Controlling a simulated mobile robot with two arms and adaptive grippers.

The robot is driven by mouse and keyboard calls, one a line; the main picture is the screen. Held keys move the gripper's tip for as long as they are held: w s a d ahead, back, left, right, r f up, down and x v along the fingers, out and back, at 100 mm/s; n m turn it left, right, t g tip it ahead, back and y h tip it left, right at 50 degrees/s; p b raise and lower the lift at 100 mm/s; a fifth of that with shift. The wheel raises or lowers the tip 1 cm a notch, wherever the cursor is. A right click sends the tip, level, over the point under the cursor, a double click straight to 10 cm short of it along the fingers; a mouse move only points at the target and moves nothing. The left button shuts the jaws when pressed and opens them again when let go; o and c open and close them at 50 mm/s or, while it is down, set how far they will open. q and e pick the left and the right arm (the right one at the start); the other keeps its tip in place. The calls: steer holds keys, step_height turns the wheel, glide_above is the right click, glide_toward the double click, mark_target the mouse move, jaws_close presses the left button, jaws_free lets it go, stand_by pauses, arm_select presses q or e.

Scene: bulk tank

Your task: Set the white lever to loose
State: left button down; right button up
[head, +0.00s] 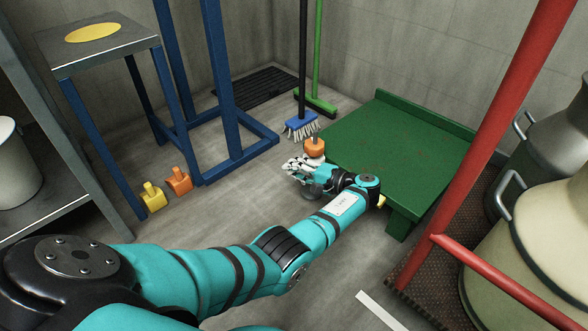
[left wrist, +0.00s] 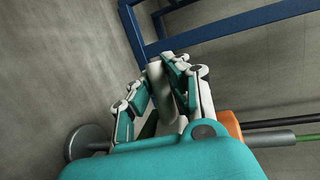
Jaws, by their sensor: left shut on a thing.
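My left gripper (head: 297,165) is low beside the green bench, and its fingers hide most of what they hold. In the left wrist view the gripper (left wrist: 158,82) is shut on a pale, rounded bar, the white lever (left wrist: 161,92). An orange knob-like part (head: 314,147) stands just behind the gripper in the head view. It also shows at the right in the left wrist view (left wrist: 233,126). A grey round disc (left wrist: 88,142) is at the lower left there. I cannot read the lever's setting. My right gripper is not in view.
The green bench (head: 400,140) stands right of the gripper. A blue-headed broom (head: 301,125) and a green-headed broom (head: 318,102) stand behind. Yellow (head: 152,197) and orange (head: 179,181) pieces lie left on the floor. A red post (head: 487,130) and metal cans (head: 540,240) are at right.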

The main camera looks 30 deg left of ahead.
arm_select(q)
steer(key=shift+f, duration=0.1)
steer(key=c, duration=1.2)
jaws_free()
steer(key=shift+c, duration=0.2)
steer(key=d+r, duration=0.2)
steer(key=d, duration=0.9)
steer(key=shift+d+r, duration=0.2)
steer(key=shift+d, duration=0.2)
